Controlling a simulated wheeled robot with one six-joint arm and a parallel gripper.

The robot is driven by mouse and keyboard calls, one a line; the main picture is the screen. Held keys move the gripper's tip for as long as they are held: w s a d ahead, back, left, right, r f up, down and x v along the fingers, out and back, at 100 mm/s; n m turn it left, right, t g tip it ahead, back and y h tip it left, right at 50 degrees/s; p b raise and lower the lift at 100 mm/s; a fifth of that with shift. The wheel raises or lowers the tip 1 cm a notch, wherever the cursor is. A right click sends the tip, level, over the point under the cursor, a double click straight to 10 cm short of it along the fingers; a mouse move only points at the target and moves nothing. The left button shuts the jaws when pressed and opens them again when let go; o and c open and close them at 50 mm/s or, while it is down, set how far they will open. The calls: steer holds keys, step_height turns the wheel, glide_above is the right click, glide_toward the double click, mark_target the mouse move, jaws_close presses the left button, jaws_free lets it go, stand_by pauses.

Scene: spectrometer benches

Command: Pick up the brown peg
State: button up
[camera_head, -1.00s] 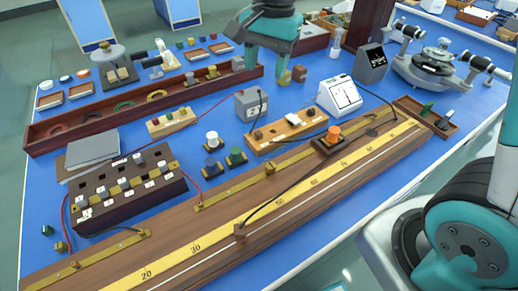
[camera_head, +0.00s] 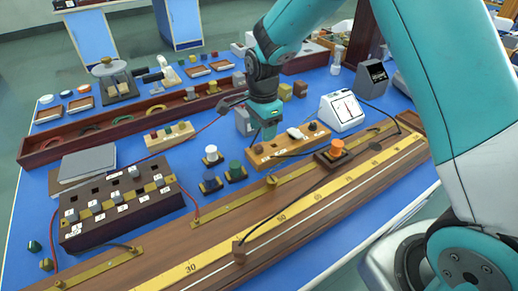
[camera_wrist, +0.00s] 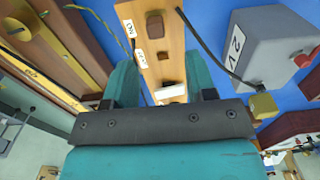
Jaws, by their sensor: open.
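A light wooden block (camera_head: 284,152) on the blue bench carries small brown pegs and a white piece. One brown peg (camera_head: 313,127) stands near its right end. In the wrist view a squarish brown peg (camera_wrist: 155,25) stands on the block, beyond a smaller brown piece (camera_wrist: 163,57) and a white piece (camera_wrist: 172,92). I cannot tell which brown piece matches which across views. My gripper (camera_head: 267,132) is over the left part of the block, pointing down. In the wrist view my gripper (camera_wrist: 155,67) is open, its teal fingers on either side of the block, with nothing held.
A grey box marked 2 V (camera_wrist: 250,45) stands close beside the block, with cables nearby. A white meter (camera_head: 342,111) is at the right. A long ruled board (camera_head: 330,195) with an orange-knobbed slider (camera_head: 337,148) lies in front. Green and blue terminals sit to the left.

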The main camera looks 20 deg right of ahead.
mark_target(259, 151)
steer(key=shift+s+a+f+p, duration=0.1)
steer(key=shift+f+p, duration=0.15)
steer(key=shift+f, duration=1.15)
steer(key=shift+s+a+f+p, duration=0.1)
steer(key=shift+f+p, duration=0.1)
steer(key=shift+f, duration=1.15)
jaws_close()
steer(key=shift+r, duration=0.1)
